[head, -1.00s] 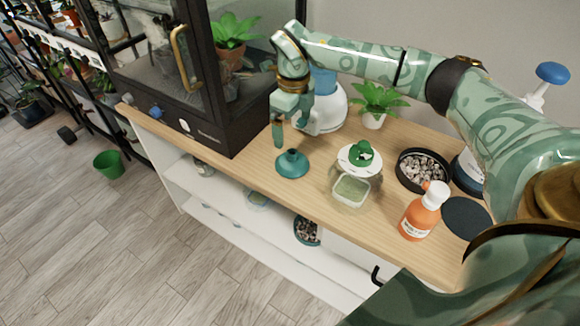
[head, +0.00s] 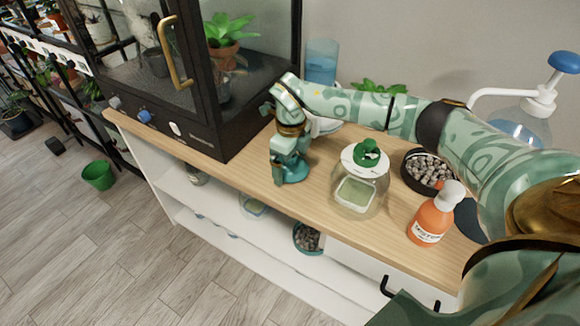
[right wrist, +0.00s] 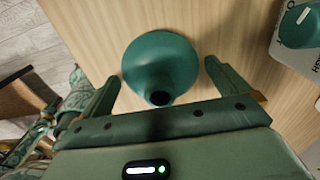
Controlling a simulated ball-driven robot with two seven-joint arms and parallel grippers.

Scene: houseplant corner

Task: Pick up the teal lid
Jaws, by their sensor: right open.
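The teal lid (head: 294,175) is a round, flared piece with a narrow raised neck, lying on the wooden counter. In the head view my right gripper (head: 286,168) is right over it and hides part of it. In the right wrist view the teal lid (right wrist: 160,55) lies between the two spread fingers, its dark-topped neck towards the palm. The right gripper (right wrist: 161,77) is open, with gaps visible between each finger and the lid. My left gripper is not in view.
A glass jar with a green-knobbed top (head: 362,185) stands just right of the gripper. Further right are a pebble bowl (head: 428,168) and an orange bottle (head: 432,217). A dark glass cabinet (head: 205,105) stands at left. The counter's front strip (head: 240,170) is clear.

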